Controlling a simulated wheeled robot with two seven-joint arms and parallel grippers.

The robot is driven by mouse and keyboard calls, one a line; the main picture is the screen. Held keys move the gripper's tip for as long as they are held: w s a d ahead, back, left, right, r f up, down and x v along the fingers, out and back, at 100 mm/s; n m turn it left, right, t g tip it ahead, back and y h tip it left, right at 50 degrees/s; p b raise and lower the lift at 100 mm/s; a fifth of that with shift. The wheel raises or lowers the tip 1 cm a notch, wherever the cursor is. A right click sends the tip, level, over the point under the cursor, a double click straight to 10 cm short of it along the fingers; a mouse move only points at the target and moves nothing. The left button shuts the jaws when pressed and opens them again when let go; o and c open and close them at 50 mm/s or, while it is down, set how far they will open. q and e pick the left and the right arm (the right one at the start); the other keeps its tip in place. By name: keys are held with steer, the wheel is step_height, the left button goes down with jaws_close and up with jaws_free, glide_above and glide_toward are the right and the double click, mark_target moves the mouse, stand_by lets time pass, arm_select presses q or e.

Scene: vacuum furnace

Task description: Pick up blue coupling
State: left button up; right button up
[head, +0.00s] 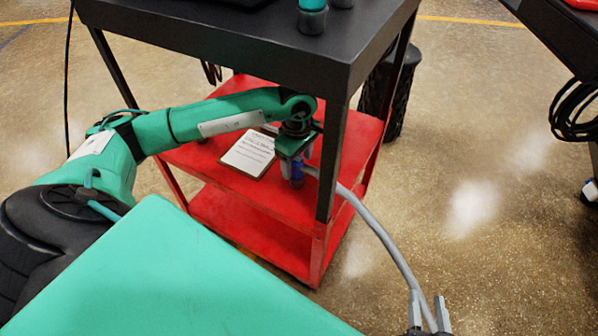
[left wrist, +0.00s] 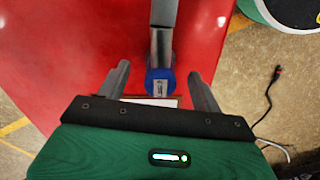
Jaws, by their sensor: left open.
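The blue coupling (head: 297,174) is at the end of a grey hose (head: 385,240), over the cart's red upper shelf. In the left wrist view the blue coupling (left wrist: 160,84) sits between the fingers of my left gripper (left wrist: 159,70), with a gap on each side. A grey tube (left wrist: 163,45) extends from it, away from the gripper. In the head view my left gripper (head: 292,160) is open, pointing down around the coupling, partly hidden. My right gripper (head: 428,302) is at the bottom edge; its fingers stand apart with the hose passing between them.
The cart's black top (head: 230,45) hangs above my left arm, with a front leg (head: 333,165) just right of the gripper. A clipboard (head: 249,153) lies on the red shelf (head: 215,160). A black bin (head: 400,90) stands behind. Open floor lies right.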

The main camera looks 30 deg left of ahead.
mark_target(298, 170)
arm_select(q)
step_height(298, 170, down, 4)
steer(key=c, duration=1.3)
arm_select(e)
steer(key=r, duration=0.1)
steer(key=w+r+t, duration=0.2)
steer(key=shift+d+r, duration=0.3)
steer(key=shift+d, duration=0.1)
arm_select(q)
steer(key=shift+r, duration=0.2)
